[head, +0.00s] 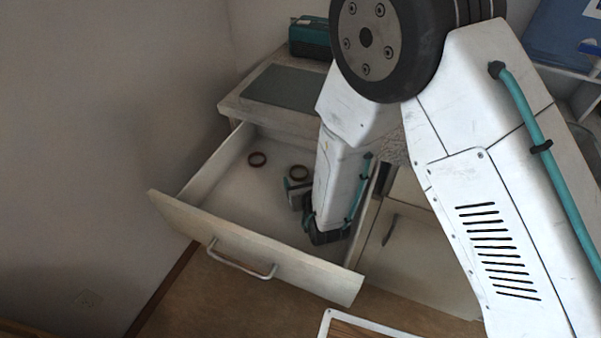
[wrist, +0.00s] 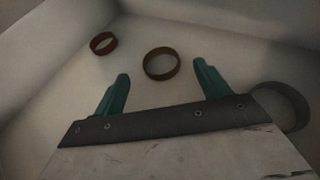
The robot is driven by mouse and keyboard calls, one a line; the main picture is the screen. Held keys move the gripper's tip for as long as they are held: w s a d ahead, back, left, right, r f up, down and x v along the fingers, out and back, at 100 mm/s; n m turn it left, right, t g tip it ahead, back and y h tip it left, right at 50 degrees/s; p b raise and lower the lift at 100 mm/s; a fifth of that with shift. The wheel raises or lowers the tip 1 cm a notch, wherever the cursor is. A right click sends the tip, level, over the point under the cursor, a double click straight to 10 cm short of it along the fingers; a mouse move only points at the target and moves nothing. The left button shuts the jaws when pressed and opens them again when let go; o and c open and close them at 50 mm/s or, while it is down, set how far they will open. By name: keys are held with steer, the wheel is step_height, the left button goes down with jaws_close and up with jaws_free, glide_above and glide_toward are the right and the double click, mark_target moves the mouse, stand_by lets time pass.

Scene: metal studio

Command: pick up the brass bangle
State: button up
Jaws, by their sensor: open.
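The brass bangle (wrist: 160,64) lies flat on the floor of an open drawer, a dull brown-gold ring. The bangle is just beyond the fingertips, roughly centred on the gap. Whether the fingertips are level with it cannot be told. In the head view my arm hides the right part of the drawer.
A reddish ring (wrist: 103,43) lies left of the bangle, and a dark grey ring (wrist: 283,105) lies to the right, partly hidden by my gripper. The drawer's front panel (head: 250,246) and side walls enclose them.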

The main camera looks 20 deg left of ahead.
mark_target(297, 168)
steer(key=x, duration=0.3)
steer(key=shift+w+f, duration=0.1)
steer(key=c, duration=1)
steer(key=shift+c, duration=0.2)
